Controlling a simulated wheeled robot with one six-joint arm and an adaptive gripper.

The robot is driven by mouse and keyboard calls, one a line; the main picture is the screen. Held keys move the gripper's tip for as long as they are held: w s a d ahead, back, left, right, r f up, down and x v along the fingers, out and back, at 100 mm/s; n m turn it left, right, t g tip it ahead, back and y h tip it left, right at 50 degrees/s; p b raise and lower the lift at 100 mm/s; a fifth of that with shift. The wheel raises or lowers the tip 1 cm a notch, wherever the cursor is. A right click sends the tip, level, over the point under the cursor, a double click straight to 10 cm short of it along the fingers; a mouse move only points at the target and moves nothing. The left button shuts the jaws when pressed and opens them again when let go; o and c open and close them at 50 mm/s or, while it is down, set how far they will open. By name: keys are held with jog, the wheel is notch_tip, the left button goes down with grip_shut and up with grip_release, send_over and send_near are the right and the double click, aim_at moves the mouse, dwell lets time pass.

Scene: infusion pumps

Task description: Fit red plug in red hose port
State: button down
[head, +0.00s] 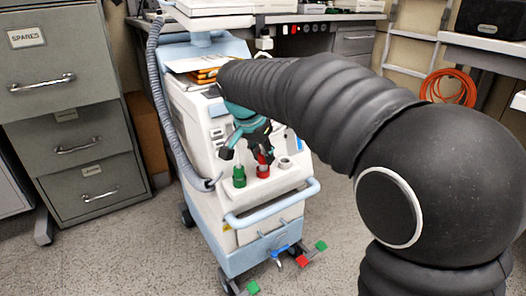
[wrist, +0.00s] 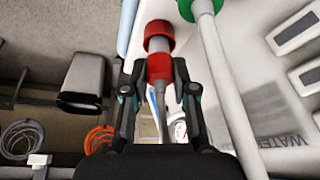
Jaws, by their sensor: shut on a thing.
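In the wrist view, my gripper (wrist: 160,92) is shut on the red plug (wrist: 159,68), with a finger on each side. I cannot tell whether this collar is part of the plug or the red hose port. In the head view, my gripper (head: 250,148) is low over the white cart's front shelf, close to a red fitting (head: 263,168). Whether the plug is seated there is not clear.
A green fitting (head: 239,176) stands left of the red one, and a pale round fitting (head: 285,163) to the right. The white cart (head: 207,128) has a blue front handle (head: 272,203) and a grey corrugated hose (head: 165,105). Grey drawers (head: 65,90) stand at left.

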jog(key=shift+f, duration=0.65)
jog(key=c, duration=0.8)
grip_release()
jog(key=shift+c, duration=0.2)
